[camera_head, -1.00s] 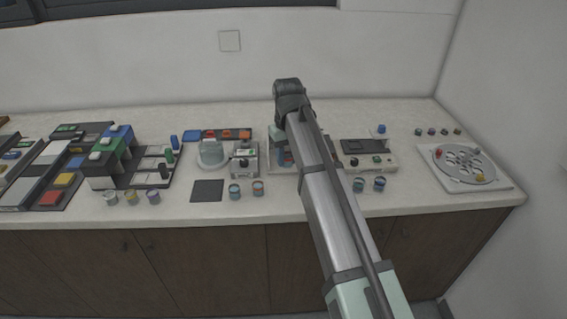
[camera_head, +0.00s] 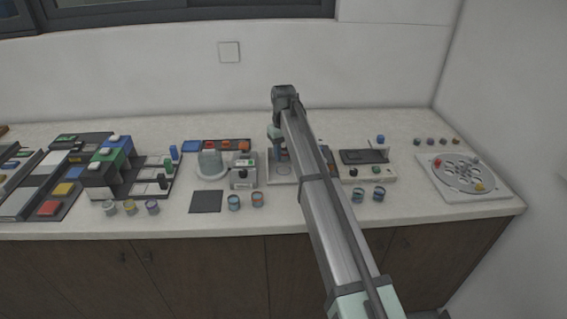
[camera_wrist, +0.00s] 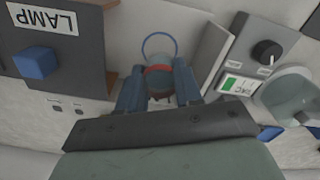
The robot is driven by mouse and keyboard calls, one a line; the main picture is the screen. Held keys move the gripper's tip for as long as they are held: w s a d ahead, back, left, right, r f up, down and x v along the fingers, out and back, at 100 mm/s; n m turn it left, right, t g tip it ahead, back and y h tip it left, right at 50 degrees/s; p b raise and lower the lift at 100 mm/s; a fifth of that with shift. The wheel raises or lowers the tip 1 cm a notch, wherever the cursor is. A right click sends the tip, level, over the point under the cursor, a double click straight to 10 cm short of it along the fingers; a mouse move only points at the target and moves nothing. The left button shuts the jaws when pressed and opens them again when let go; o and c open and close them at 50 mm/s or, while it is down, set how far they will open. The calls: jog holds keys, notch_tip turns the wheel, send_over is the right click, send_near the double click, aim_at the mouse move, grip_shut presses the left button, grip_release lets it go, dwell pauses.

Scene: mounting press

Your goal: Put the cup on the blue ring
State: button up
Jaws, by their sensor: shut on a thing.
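My gripper (camera_wrist: 160,80) shows in the wrist view with its two blue-grey fingers shut on a grey cup (camera_wrist: 158,84) with a red band. The blue ring (camera_wrist: 158,34) is a thin outline on the pale surface just beyond the cup. The cup overlaps the near edge of the ring in this view. I cannot tell whether the cup touches the surface. In the head view my gripper (camera_head: 277,148) is above the pale station at the middle of the counter, and my arm covers part of it.
A box labelled LAMP with a blue block (camera_wrist: 36,62) is at left in the wrist view. A unit with a black knob (camera_wrist: 266,52) and a clear dome (camera_wrist: 290,92) are at right. In the head view, several small cups line the counter front, and a round tray (camera_head: 463,172) stands far right.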

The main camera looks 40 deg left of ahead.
aim_at(283, 162)
jog(key=shift+f, duration=2.15)
jog(key=shift+f, duration=0.15)
jog(key=o, duration=1)
notch_tip(283, 162, up, 12)
jog(key=shift+r, duration=0.2)
